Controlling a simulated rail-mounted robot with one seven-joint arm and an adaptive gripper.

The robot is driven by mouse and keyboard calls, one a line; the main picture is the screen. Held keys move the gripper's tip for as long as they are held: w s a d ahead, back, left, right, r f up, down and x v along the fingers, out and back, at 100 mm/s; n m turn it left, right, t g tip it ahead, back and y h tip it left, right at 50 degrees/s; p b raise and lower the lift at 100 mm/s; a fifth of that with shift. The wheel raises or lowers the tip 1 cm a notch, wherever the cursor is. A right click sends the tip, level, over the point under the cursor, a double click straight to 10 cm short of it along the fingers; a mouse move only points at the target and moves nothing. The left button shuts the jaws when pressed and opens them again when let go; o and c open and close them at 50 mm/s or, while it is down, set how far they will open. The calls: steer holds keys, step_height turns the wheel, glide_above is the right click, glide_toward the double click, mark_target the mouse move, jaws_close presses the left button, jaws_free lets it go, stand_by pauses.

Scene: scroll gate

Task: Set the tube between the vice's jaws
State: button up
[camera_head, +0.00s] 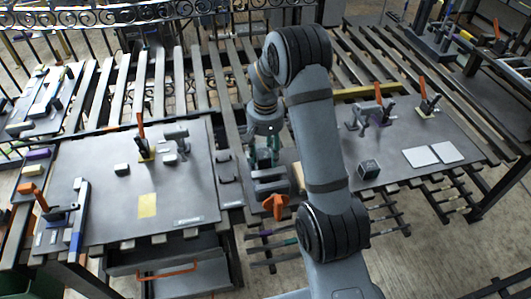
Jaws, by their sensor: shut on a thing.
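My gripper (266,160) points down just above and behind the vice (270,187), left of my forearm. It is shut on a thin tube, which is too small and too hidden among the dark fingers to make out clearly. The dark grey vice sits in the middle, between the two work plates, with an orange handle (277,206) at its front. Its jaws are partly hidden, and I cannot tell whether the tube is between them or above them.
The left plate (110,205) bears clamps, small blocks and a yellow patch. The right plate (400,180) bears a dark cube (369,169), two pale tiles (433,155) and orange-handled clamps. Rods lie on racks below the right plate. My arm hides the area right of the vice.

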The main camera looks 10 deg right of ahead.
steer(key=shift+f, duration=0.3)
steer(key=o, duration=1.4)
steer(key=shift+r, duration=0.1)
steer(key=shift+o, duration=0.3)
step_height(320, 180, up, 12)
